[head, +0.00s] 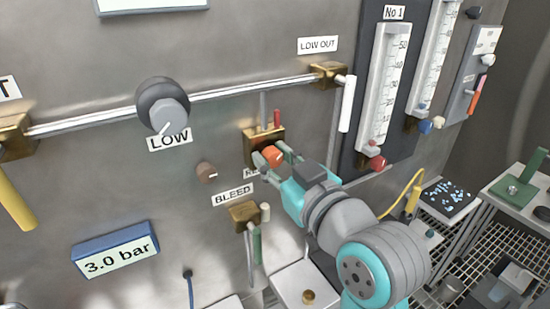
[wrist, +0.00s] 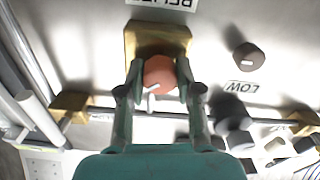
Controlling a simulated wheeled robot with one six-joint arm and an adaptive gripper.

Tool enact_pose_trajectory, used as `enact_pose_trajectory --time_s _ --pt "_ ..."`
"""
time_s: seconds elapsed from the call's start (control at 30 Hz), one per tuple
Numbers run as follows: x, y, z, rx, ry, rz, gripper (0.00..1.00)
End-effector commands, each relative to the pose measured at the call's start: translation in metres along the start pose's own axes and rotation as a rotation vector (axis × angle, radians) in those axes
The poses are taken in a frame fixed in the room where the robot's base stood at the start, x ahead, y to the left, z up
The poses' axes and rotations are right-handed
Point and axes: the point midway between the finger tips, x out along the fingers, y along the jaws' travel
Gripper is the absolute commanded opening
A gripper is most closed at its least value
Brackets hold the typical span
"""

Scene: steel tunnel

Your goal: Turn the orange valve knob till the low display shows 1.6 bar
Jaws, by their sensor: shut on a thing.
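The orange valve knob (head: 271,156) sits on a brass block (head: 263,136) on the steel wall. My gripper (head: 274,158) is shut on the knob from the right. In the wrist view, the round knob (wrist: 158,71) lies between the two fingers of my gripper (wrist: 159,75), with a pale pointer mark toward the camera. The fingers hide part of the knob's sides. A blue-framed display (head: 115,250) at the lower left of the head view reads 3.0 bar.
A BLEED valve block (head: 243,213) is just below. Tube gauges (head: 385,85) stand to the right. Steel pipes run along the wall. Benches are at the lower right.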

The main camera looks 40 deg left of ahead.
Motion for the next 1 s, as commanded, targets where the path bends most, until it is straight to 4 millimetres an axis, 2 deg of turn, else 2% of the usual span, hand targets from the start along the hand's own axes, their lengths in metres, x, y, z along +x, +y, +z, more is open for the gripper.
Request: enact_pose_trajectory --time_s 0.07,0.1,0.2,0.5,0.63,0.77,1.0 --pt "0.000 0.000 0.000 0.000 -0.001 0.000 0.00" --pt "0.000 0.000 0.000 0.000 -0.001 0.000 0.39" --pt "0.000 0.000 0.000 -0.001 -0.001 0.000 0.60" --pt "-0.001 0.000 0.000 -0.001 0.000 0.000 0.60" --pt "-0.010 0.001 0.000 -0.002 0.001 0.002 0.60" --pt "-0.030 0.001 0.000 -0.002 0.000 0.003 0.60" --pt "-0.078 0.002 0.001 -0.001 -0.001 0.004 0.60"
